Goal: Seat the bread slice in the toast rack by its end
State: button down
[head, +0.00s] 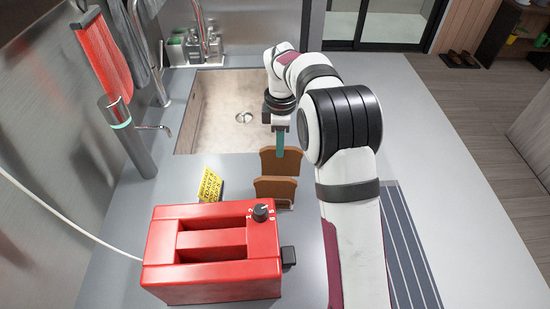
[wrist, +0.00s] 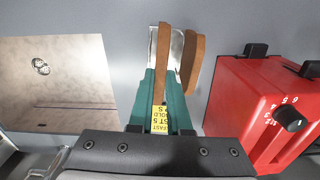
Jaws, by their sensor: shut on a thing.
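My gripper (head: 279,152) has teal fingers and is shut on a brown bread slice (head: 267,162) near the sink's front edge. In the wrist view, the held slice (wrist: 162,62) stands on edge between the fingers (wrist: 162,100). The toast rack (head: 286,206) is mostly hidden behind a second slice (head: 274,188) standing in it. In the wrist view, the rack's metal dividers (wrist: 177,48) show beside the held slice, and the second slice (wrist: 193,62) is to the right. The held slice appears lined up with a slot; I cannot tell if its lower edge touches the rack.
A striped runner (head: 405,245) lies to the right.

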aim_at(275, 157)
jog(key=f, duration=0.1)
jog(key=a+f, duration=0.1)
jog(key=f, duration=0.2)
jog(key=shift+w+a, duration=0.2)
jog(key=shift+w, duration=0.05)
jog(key=shift+f, duration=0.55)
jog(key=c, duration=0.9)
grip_release()
jog(key=shift+o, duration=0.2)
